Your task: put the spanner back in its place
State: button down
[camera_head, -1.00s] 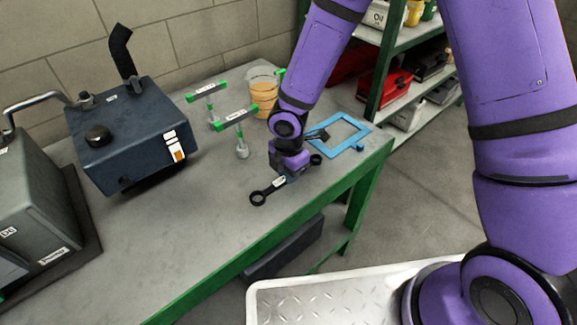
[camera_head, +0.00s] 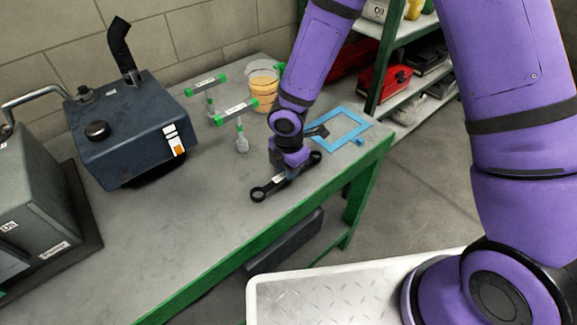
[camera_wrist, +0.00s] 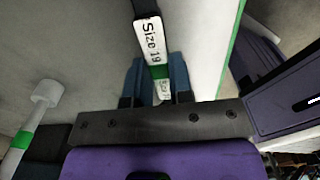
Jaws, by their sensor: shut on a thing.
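The spanner (camera_head: 258,193) is a dark double-ended ring tool with a white label. My gripper (camera_head: 284,176) is shut on the middle of it, near the front edge of the bench, with one ring end out to the left and the other to the right. A blue rectangular frame (camera_head: 333,143) lies flat on the bench to the right of my gripper. I cannot tell which place belongs to the spanner.
Two green-and-white T-handled tools (camera_head: 240,140) stand upright left of my arm, near a beaker of amber liquid (camera_head: 262,88). A dark blue engine part (camera_head: 125,140) and a grey machine (camera_head: 35,215) stand at left. The bench (camera_head: 170,250) is clear at front.

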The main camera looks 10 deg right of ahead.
jog(key=shift+f, duration=0.7)
jog(key=c, duration=0.9)
grip_release()
jog(key=shift+c, duration=0.2)
